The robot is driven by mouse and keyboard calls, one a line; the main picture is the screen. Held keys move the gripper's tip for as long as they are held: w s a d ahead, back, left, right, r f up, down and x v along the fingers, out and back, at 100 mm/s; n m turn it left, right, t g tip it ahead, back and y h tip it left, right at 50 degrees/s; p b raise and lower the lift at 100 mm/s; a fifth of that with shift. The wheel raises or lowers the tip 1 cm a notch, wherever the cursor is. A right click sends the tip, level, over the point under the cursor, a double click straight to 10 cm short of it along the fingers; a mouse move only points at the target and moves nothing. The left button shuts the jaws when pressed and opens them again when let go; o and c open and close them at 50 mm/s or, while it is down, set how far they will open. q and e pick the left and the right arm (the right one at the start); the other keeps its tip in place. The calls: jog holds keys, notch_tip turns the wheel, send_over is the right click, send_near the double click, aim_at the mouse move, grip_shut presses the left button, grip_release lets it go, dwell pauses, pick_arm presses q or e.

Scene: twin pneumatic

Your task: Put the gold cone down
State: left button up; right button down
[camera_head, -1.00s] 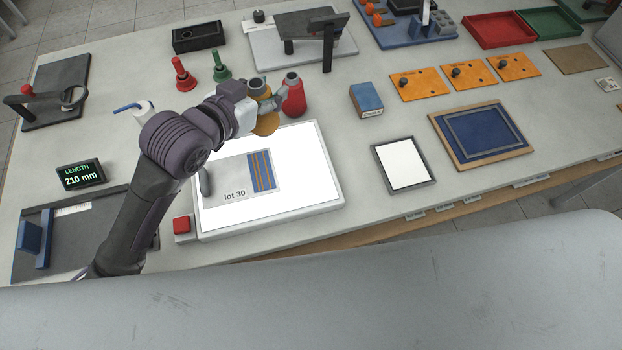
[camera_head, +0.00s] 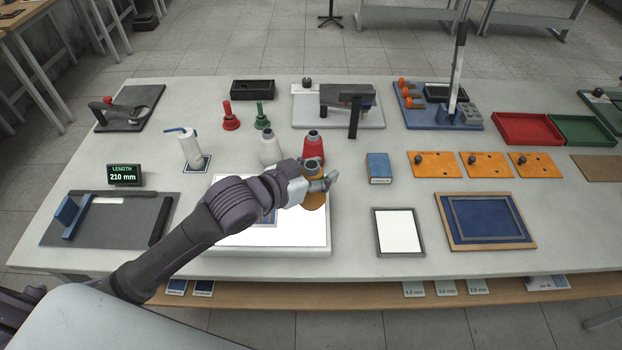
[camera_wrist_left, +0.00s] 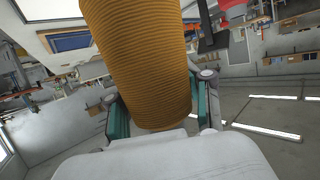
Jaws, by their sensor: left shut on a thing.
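The gold cone (camera_head: 315,200) is a ribbed, yarn-like gold-brown body. It shows large in the left wrist view (camera_wrist_left: 140,60), between the two finger pads. My left gripper (camera_head: 318,184) is shut on it. In the head view the gripper and cone are in front of the right part of the white light panel (camera_head: 270,252). The gripper hides much of the cone, and I cannot tell whether the cone touches the panel. My right gripper is not in view.
A red cone (camera_head: 313,145) and a whitish cone (camera_head: 270,150) stand just behind my gripper. A blue box (camera_head: 378,167) stands to the right, with a white framed pad (camera_head: 398,232) in front of it. Bare table lies between the panel and this pad.

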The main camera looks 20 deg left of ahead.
pick_arm(q)
jog(key=f, duration=0.1)
jog(key=w+a+f, duration=0.1)
jog(key=f, duration=0.1)
jog(key=w+f+p, duration=0.1)
jog(key=f, duration=0.1)
jog(key=shift+a, duration=0.4)
jog(key=shift+f, duration=0.3)
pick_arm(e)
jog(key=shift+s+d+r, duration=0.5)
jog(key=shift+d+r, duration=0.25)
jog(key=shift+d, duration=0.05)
pick_arm(q)
jog(key=shift+f, duration=0.1)
jog(key=o, duration=1.3)
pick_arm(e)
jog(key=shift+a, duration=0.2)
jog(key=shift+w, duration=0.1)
